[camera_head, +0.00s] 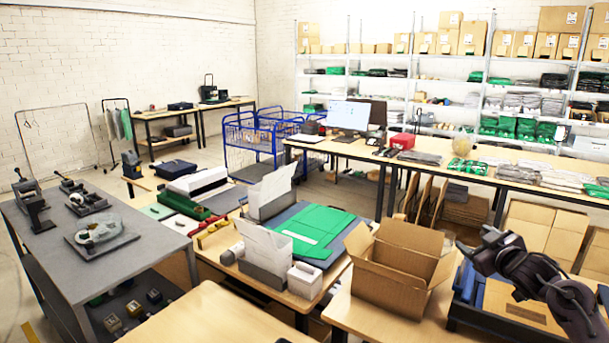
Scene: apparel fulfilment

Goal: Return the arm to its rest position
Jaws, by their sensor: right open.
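My right gripper (476,246) is at the lower right of the head view, at the end of my dark right arm (565,296). It is open, and nothing shows between its fingers. It is above the right part of the work table, to the right of an open cardboard box (395,283) and apart from it. My left gripper is out of view.
Below my right arm is a dark tray (462,312) with flat cardboard. A grey table (140,245) with tape dispensers stands at left.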

